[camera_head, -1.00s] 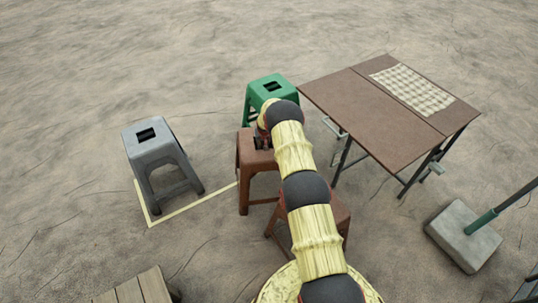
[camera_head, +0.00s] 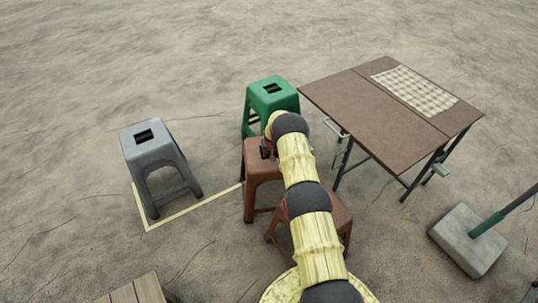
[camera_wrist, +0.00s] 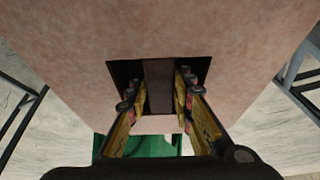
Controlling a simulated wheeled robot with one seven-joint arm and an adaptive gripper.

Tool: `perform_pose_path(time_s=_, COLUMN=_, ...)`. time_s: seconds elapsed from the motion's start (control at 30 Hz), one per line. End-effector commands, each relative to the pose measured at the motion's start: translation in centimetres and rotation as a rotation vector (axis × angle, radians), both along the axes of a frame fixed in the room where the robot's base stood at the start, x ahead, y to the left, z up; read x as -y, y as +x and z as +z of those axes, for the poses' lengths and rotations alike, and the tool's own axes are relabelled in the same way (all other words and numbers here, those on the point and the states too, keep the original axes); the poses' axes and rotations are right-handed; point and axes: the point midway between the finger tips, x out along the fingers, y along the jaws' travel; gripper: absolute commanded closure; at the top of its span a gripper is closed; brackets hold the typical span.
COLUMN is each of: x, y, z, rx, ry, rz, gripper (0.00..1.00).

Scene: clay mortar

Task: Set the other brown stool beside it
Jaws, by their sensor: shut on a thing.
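One brown stool (camera_head: 260,168) stands upright in the middle of the head view, just in front of the green stool (camera_head: 272,93). My gripper (camera_head: 267,150) is over its seat. In the wrist view its seat (camera_wrist: 160,30) has a dark square hole crossed by a bar (camera_wrist: 158,88). My gripper's fingers (camera_wrist: 158,98) reach into the hole, one each side of the bar, and are shut on it. I cannot tell whether its feet touch the ground. The other brown stool (camera_head: 340,222) stands nearer, to the right, partly hidden behind my arm.
A grey stool (camera_head: 150,150) stands left, by a yellow corner line (camera_head: 190,212) on the ground. A brown folding table (camera_head: 365,100) with a checked cloth (camera_head: 415,92) is close on the right. A concrete block (camera_head: 468,240) and a wooden top (camera_head: 138,290) lie nearer.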

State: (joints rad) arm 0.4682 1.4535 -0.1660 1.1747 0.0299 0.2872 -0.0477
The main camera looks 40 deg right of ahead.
Motion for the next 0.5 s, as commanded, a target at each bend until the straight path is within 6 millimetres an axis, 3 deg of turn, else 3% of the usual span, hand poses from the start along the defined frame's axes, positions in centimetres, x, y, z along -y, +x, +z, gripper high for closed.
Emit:
perform_pose_path(time_s=0.17, x=0.13, y=0.26, z=0.11, rx=0.005, ry=-0.003, rz=0.0, gripper=1.0)
perform_pose_path(time_s=0.2, x=0.0, y=0.03, z=-0.18, rx=0.001, ry=0.0, rz=0.0, gripper=0.75)
perform_pose_path(time_s=0.5, x=-0.01, y=0.01, z=-0.2, rx=0.0, ry=0.0, rz=0.0, gripper=0.59)
